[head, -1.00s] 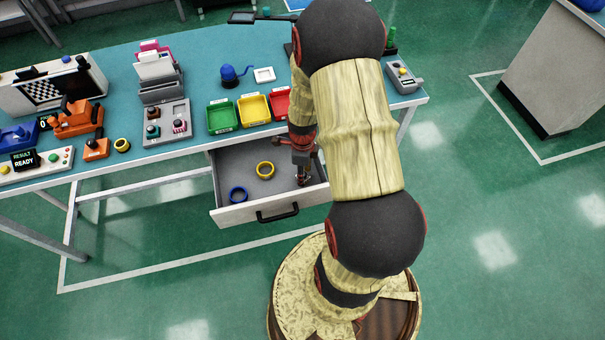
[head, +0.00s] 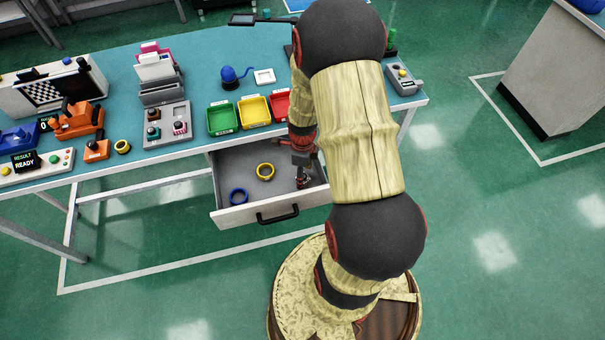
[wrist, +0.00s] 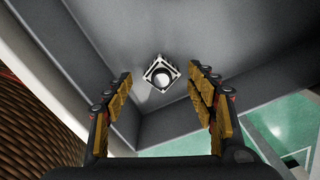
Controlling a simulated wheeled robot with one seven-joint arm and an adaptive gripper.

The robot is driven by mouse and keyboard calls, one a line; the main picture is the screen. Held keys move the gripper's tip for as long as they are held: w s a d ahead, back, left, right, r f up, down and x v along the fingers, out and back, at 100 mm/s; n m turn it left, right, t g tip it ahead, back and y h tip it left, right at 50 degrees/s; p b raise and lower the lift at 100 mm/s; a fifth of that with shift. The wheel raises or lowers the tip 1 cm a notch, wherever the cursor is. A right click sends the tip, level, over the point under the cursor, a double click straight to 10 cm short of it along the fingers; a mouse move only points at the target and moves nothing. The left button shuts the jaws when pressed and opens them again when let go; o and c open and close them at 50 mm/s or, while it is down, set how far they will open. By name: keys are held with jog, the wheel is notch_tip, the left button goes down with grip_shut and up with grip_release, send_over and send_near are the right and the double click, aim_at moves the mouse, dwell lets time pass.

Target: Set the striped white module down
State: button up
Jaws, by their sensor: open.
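The striped white module (wrist: 161,73) is a small square white block with dark markings and a round grey centre. In the wrist view it is on the grey floor of the open drawer (wrist: 230,45), near a corner. My gripper (wrist: 160,76) is open, one finger on each side of the module, with clear gaps between. In the head view my gripper (head: 302,181) reaches down into the right part of the drawer (head: 232,215). The module is too small and covered there to make out clearly.
Drawer walls stand close to my fingers. Green (head: 222,118), yellow (head: 254,111) and red (head: 281,105) bins stand on the table above.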

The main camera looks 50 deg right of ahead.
jog(key=w+a+r+n+t+p, duration=0.1)
jog(key=a+r+n, duration=0.25)
jog(key=r, duration=0.65)
jog(key=w+a+r+n+t+p, duration=0.1)
jog(key=a+r+n+p, duration=0.15)
jog(key=r+n, duration=0.45)
jog(key=w+a+r+n+p, duration=0.15)
jog(key=a+r, duration=0.25)
jog(key=r, duration=0.8)
jog(key=s+a+r+n+t, duration=0.3)
jog(key=s+a+r+n, duration=0.7)
jog(key=n, duration=0.7)
notch_tip(320, 180, up, 3)
jog(key=a, duration=0.2)
jog(key=shift+a+r+t+b, duration=0.15)
jog(key=shift+a+t+b, duration=0.15)
jog(key=shift+a+b, duration=0.1)
